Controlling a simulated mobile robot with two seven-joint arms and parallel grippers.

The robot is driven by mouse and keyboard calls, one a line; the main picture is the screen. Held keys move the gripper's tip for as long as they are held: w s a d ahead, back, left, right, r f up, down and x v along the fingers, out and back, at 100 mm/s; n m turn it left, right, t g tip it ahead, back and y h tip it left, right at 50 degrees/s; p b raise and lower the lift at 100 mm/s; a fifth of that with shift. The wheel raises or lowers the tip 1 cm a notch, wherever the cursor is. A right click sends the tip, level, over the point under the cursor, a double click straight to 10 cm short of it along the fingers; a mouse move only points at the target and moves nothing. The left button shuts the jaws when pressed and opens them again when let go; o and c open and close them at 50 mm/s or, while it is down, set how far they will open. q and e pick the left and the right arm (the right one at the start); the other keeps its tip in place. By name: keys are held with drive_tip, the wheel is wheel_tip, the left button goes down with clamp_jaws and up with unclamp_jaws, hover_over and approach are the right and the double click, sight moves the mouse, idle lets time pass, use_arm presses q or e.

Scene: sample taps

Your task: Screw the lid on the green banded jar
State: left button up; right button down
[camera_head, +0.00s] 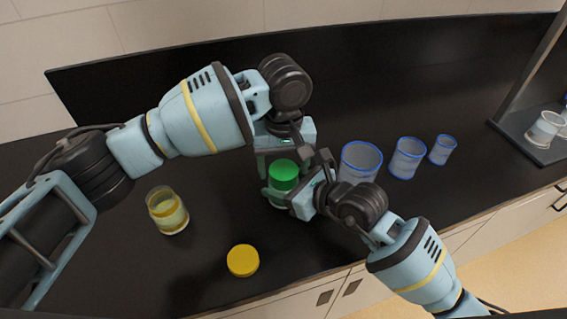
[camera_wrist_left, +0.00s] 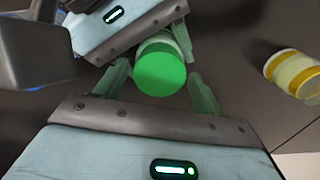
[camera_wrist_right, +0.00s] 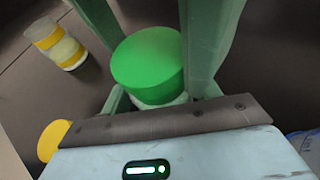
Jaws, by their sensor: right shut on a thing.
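The green lid (camera_head: 284,172) sits on top of the green banded jar (camera_head: 283,195), which stands upright on the black bench. The lid also shows in the right wrist view (camera_wrist_right: 148,62), with the pale jar glass (camera_wrist_right: 160,100) just below it. My right gripper (camera_wrist_right: 162,95) is shut on the jar body, below the lid. My left gripper (camera_wrist_left: 160,88) points down from above, its fingers spread on either side of the lid with gaps. Much of the jar is hidden by the grippers, and I cannot tell how tight the lid sits.
A yellow banded jar (camera_head: 168,211) without a lid stands at the left, and a yellow lid (camera_head: 243,261) lies near the front edge. Several blue-rimmed clear cups (camera_head: 408,158) stand at the right. A dark rack (camera_head: 530,140) holds more cups at far right.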

use_arm(q)
drive_tip(key=shift+o, duration=0.9)
drive_tip(key=shift+r, duration=2.3)
drive_tip(key=shift+c, duration=0.2)
drive_tip(key=r+n, duration=0.1)
drive_tip(key=n, duration=0.1)
drive_tip(key=shift+r+n, duration=0.2)
drive_tip(key=shift+n, duration=0.1)
wheel_tip(320, 180, up, 2)
drive_tip(key=n, duration=0.4)
drive_tip(key=shift+f, duration=0.1)
drive_tip(key=shift+f, duration=3.9)
